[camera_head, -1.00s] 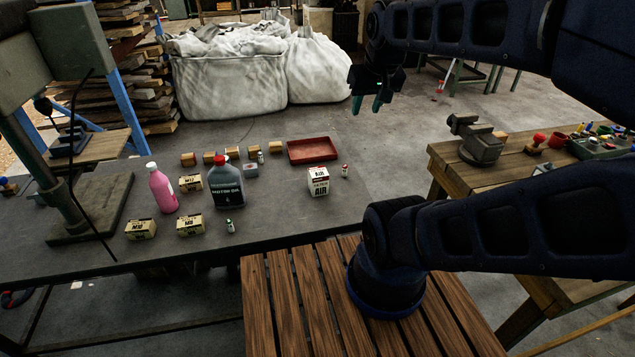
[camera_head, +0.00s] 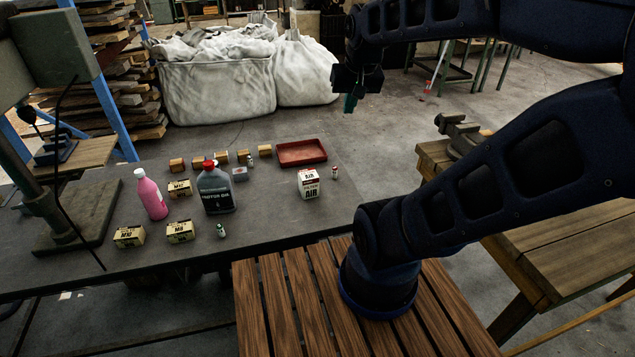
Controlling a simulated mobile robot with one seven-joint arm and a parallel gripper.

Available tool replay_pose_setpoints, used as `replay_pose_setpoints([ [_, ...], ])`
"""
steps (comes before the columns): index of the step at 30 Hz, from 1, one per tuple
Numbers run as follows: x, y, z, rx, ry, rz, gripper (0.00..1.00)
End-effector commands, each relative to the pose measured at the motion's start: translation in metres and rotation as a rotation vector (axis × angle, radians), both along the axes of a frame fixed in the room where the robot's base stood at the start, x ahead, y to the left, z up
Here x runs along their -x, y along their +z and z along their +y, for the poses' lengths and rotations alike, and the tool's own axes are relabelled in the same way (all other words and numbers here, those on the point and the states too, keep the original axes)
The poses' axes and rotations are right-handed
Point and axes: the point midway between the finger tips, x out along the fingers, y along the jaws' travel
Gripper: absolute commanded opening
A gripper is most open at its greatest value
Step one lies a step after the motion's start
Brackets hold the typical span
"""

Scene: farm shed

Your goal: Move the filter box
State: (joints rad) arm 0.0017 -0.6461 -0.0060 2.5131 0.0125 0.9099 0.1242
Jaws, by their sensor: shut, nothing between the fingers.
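The filter box (camera_head: 309,184) is a small white carton with dark and red print reading "AIR". It stands upright on the grey table, right of the dark motor oil bottle and in front of the red tray. My gripper (camera_head: 350,103) is up in the air, above and beyond the table's far right part, well apart from the box. Its fingers are together with nothing between them.
A red tray (camera_head: 302,152), a motor oil bottle (camera_head: 216,190), a pink bottle (camera_head: 151,196), small cartons (camera_head: 180,231) and wooden blocks (camera_head: 265,152) stand on the grey table (camera_head: 275,215). A small bottle (camera_head: 334,173) is just right of the box. The table's front right is clear.

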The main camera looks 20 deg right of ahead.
Motion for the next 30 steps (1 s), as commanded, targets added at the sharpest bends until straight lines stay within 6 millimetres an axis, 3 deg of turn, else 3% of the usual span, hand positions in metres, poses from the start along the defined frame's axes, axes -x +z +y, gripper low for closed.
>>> replay_pose_setpoints([
  [17,-0.114,-0.075,-0.008,-0.167,-0.468,0.142,0.0],
  [30,-0.183,-0.165,-0.017,-0.236,-0.847,0.234,0.0],
])
